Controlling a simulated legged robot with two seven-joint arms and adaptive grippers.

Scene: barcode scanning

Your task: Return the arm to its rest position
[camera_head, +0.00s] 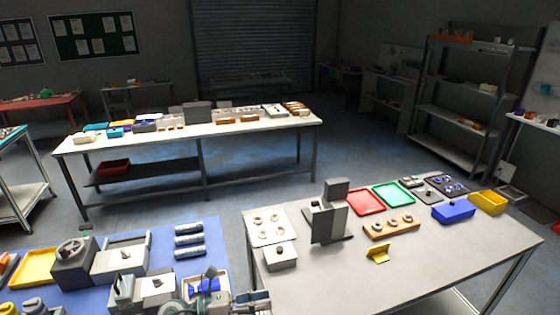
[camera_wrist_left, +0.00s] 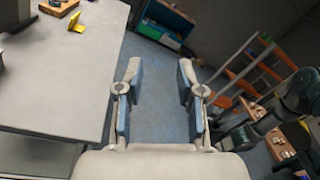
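My left gripper (camera_head: 250,299) shows at the bottom edge of the head view, in the gap between the blue-topped table and the grey table. In the left wrist view the left gripper (camera_wrist_left: 158,80) has its two fingers wide apart. Only bare floor shows between them, and it holds nothing. The rest of the left arm is mostly out of frame. My right gripper does not show clearly in either view.
The grey table (camera_head: 400,265) carries a red tray (camera_head: 366,202), a green tray (camera_head: 393,195) and a blue box (camera_head: 453,211). The blue-topped table (camera_head: 145,241) holds grey machines. A white table (camera_head: 240,133) stands behind. Floor (camera_head: 240,195) between is clear.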

